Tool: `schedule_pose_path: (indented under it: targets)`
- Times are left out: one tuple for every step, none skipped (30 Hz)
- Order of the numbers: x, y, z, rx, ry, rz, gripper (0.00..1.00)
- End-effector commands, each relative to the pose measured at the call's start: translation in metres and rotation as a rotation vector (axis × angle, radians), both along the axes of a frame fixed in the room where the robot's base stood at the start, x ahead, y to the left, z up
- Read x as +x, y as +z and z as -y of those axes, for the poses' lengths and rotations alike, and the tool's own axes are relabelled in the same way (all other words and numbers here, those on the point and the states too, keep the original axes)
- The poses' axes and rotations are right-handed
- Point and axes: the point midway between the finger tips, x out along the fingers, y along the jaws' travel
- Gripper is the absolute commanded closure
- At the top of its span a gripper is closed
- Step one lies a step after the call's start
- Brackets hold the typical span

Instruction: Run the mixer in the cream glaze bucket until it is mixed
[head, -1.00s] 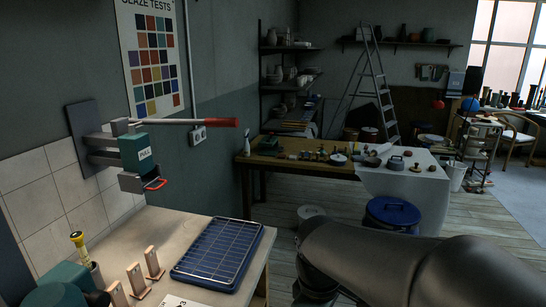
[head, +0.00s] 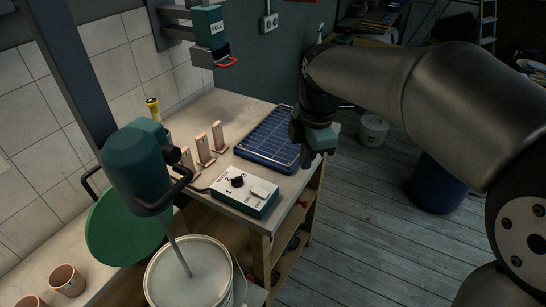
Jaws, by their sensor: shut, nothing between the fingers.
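The cream glaze bucket (head: 190,278) stands at the bottom of the view, filled with pale liquid. The green mixer (head: 138,165) hangs on a dark post above it, and its thin shaft (head: 178,254) goes down into the bucket. A control box (head: 245,193) with a black dial, numbers and an ON/OFF switch sits on the bench's front edge. A black cable joins it on its left side. My gripper (head: 310,158) is shut and empty, by the right edge of the blue rack, beyond the control box and apart from it.
The blue rack (head: 269,138) lies on the bench behind the control box. Several small wooden stands (head: 204,149) are left of it. A green round lid (head: 120,228) leans behind the bucket. Terracotta cups (head: 67,280) are at lower left.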

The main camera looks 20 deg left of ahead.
Motion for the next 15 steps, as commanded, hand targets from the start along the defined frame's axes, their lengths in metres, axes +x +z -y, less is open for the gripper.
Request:
schedule_pose_path:
  targets:
    - [0.008, -0.003, -0.028, 0.001, 0.172, 0.011, 1.0]
    - [0.011, -0.003, -0.041, 0.003, 0.266, 0.018, 1.0]
    - [0.014, -0.002, -0.056, 0.004, 0.379, 0.027, 1.0]
    - [0.016, -0.001, -0.066, 0.005, 0.454, 0.033, 1.0]
    - [0.017, -0.001, -0.075, 0.005, 0.52, 0.04, 1.0]
    - [0.019, 0.0, -0.085, 0.008, 0.593, 0.047, 1.0]
    - [0.019, 0.0, -0.091, 0.008, 0.637, 0.051, 1.0]
    - [0.019, 0.0, -0.095, 0.008, 0.673, 0.055, 1.0]
    - [0.02, 0.0, -0.1, 0.009, 0.709, 0.057, 1.0]
    - [0.02, 0.0, -0.102, 0.009, 0.727, 0.059, 1.0]
    - [0.02, 0.0, -0.104, 0.009, 0.74, 0.061, 1.0]
    - [0.02, -0.002, -0.105, 0.009, 0.749, 0.061, 1.0]
    - [0.02, -0.004, -0.105, 0.01, 0.751, 0.062, 1.0]
    - [0.02, -0.007, -0.106, 0.009, 0.752, 0.061, 1.0]
    - [0.02, -0.012, -0.106, 0.009, 0.751, 0.059, 1.0]
